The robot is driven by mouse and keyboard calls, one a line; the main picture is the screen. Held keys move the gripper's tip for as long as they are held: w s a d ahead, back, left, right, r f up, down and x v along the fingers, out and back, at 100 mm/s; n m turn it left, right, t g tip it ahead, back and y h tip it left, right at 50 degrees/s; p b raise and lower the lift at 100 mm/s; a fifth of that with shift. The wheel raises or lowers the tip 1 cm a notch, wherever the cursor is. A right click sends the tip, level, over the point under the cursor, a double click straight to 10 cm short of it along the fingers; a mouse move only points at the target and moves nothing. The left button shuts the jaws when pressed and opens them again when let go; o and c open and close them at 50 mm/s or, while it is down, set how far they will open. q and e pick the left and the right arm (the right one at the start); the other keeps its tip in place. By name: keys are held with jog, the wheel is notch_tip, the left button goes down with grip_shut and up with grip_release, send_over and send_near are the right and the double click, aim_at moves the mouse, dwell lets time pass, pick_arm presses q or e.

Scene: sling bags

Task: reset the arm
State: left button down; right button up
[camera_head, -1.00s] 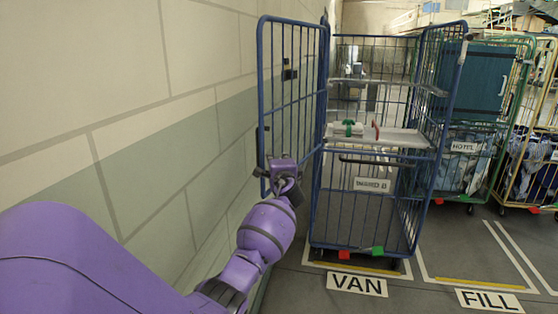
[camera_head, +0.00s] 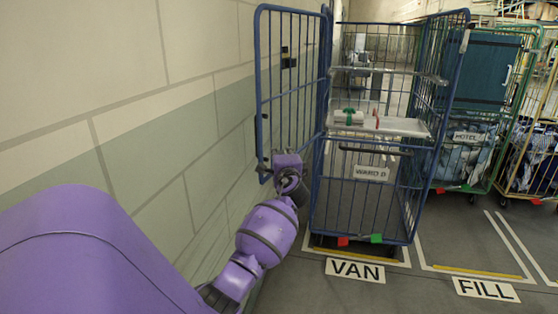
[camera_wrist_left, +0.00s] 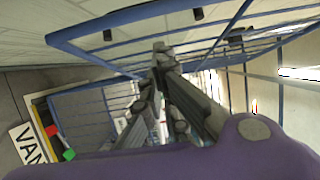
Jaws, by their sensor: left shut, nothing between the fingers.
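My left arm comes in from the left in the head view, and its purple wrist is close to the open blue gate (camera_head: 292,90) of the cage trolley (camera_head: 372,215). The left gripper is mostly hidden behind the wrist in the head view. In the left wrist view the left gripper (camera_wrist_left: 160,52) is shut, with its fingers together and nothing between them. The blue gate bars (camera_wrist_left: 130,28) pass close by the fingertips; I cannot tell whether they touch. My right gripper is not in view.
The blue trolley stands in the VAN bay (camera_head: 355,270), with a shelf (camera_head: 400,127) holding a white item with a green band (camera_head: 347,117). A green cage (camera_head: 470,150) and a yellow cage (camera_head: 530,165) stand to the right. A block wall (camera_head: 130,100) runs along the left.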

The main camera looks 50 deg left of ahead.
pick_arm(q)
jog(key=s+d, duration=0.1)
jog(key=s, duration=0.2)
jog(key=s+d, duration=0.1)
jog(key=shift+s+d+f, duration=0.1)
jog(key=shift+s+d, duration=0.1)
jog(key=shift+d, duration=0.15)
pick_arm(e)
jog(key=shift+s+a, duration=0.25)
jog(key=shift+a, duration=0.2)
